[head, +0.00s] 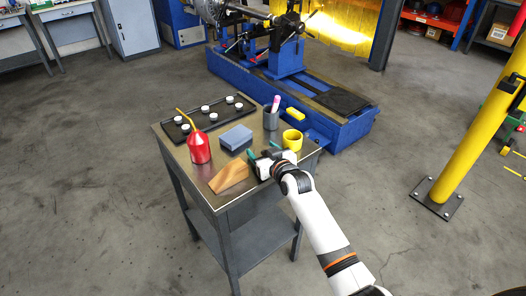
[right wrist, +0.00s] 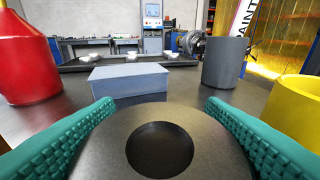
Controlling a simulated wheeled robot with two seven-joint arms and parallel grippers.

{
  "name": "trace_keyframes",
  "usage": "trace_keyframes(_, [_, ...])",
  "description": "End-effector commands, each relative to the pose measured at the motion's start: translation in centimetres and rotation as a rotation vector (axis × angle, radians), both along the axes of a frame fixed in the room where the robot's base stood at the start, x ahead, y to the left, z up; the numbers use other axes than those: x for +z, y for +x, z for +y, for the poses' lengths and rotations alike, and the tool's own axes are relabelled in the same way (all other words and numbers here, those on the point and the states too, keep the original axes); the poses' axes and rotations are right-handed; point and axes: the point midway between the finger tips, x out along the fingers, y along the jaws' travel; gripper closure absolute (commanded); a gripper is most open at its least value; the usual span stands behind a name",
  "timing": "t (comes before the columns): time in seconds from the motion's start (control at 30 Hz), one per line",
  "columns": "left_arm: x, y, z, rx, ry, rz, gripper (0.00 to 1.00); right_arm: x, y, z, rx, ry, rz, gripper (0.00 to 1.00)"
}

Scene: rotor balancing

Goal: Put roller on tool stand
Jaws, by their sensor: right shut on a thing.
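My right gripper (head: 264,156) is over the near right part of the steel-topped tool stand (head: 206,176). In the right wrist view its teal fingers are closed on both sides of a dark grey roller (right wrist: 112,150) with a round hole in its end. The roller is mostly hidden by the gripper in the head view. I cannot tell whether it touches the stand's top. My left gripper is not in view.
Around the gripper stand a red oil can (head: 199,148), a blue-grey block (head: 236,137), a wooden wedge (head: 229,177), a yellow cup (head: 292,140) and a grey cup (head: 270,120) with a pink-tipped thing. A black tray (head: 215,118) with several white pieces lies behind. A blue machine (head: 330,123) stands beyond.

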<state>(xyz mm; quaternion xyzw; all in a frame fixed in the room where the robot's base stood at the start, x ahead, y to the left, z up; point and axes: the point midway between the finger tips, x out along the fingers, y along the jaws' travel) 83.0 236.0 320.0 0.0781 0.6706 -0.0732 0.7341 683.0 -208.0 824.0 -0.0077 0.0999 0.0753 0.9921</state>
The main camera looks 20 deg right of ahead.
Motion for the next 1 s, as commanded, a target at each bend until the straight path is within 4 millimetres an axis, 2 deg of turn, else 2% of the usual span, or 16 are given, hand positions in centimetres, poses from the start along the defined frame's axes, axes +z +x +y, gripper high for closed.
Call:
trace_keyframes(0.03, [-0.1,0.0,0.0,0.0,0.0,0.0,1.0,0.1,0.1,0.0,-0.001,0.0,-0.006,0.83])
trace_keyframes(0.07, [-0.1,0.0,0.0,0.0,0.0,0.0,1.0,-0.2,0.0,0.0,0.0,0.0,0.001,0.31])
trace_keyframes(0.17, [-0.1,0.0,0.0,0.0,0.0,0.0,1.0,-0.1,0.0,0.0,0.0,0.0,0.001,0.14])
trace_keyframes(0.57, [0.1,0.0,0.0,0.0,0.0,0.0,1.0,0.1,-0.5,-0.1,0.0,0.0,0.001,0.14])
trace_keyframes(0.77, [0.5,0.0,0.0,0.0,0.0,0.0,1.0,0.8,-3.5,-0.6,0.0,-0.002,0.001,0.14])
trace_keyframes(1.0, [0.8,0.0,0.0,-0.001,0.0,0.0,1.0,1.7,-8.3,-1.3,0.0,-0.002,0.003,0.14])
